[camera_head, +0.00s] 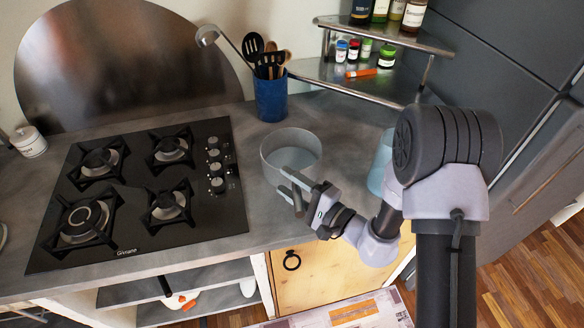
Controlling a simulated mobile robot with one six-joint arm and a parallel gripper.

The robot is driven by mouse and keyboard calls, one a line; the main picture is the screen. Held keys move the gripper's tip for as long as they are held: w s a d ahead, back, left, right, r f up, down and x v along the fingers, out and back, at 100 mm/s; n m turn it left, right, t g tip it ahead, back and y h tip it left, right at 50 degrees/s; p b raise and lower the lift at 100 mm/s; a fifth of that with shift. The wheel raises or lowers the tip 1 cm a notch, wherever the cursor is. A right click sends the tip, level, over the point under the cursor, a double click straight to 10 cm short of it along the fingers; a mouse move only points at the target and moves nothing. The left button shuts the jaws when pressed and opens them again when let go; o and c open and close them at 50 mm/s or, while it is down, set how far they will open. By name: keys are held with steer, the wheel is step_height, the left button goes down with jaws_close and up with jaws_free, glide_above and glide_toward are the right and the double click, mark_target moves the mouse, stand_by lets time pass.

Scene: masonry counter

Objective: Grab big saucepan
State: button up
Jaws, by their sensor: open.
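A big, pale grey-blue round saucepan (291,143) stands upright on the grey counter, right of the stove. It looks empty inside. My gripper (289,187) is open at the near side of the saucepan, with its fingers in front of the pan's lower near part. I cannot tell whether a finger touches the pan.
A black gas stove (140,190) lies left of the pan. A blue utensil holder (271,97) stands behind it. A pale blue vessel (381,165) stands to the right, partly behind my arm. A metal shelf (355,80) with jars is at the back right.

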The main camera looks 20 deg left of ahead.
steer(key=shift+w+a, duration=0.1)
steer(key=shift+a, duration=0.15)
jaws_close()
stand_by(1.3)
